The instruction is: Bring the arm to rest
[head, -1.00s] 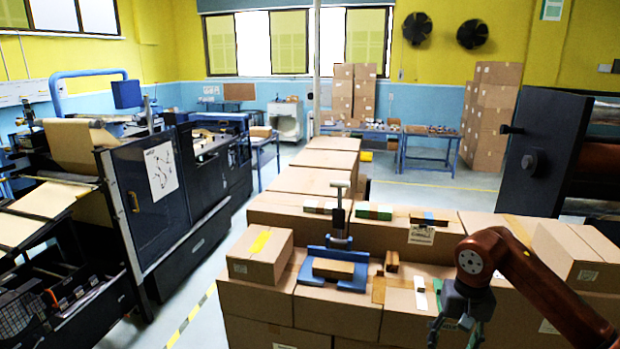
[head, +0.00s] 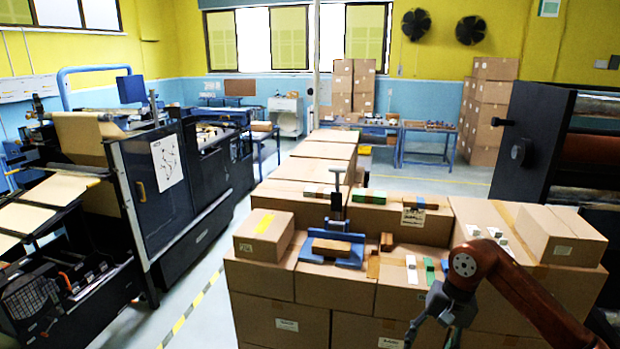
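My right arm comes in from the lower right, with a brown-red elbow and a grey wrist. Its gripper (head: 432,336) hangs in front of the carton stack near the bottom edge, with dark fingers spread apart. Nothing shows between the fingers, and the lower part is cut off by the frame. My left gripper is not in view. A blue clamp stand (head: 336,240) with an upright post sits on the cartons, left of the gripper. A wooden block (head: 331,248) lies in its base.
Stacked cartons (head: 330,290) fill the centre. A small carton (head: 264,235) with yellow tape stands left of the clamp. White (head: 411,268) and green (head: 429,271) strips lie near my arm. Dark machines stand at left (head: 150,200) and right (head: 532,140). The floor aisle (head: 215,295) is clear.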

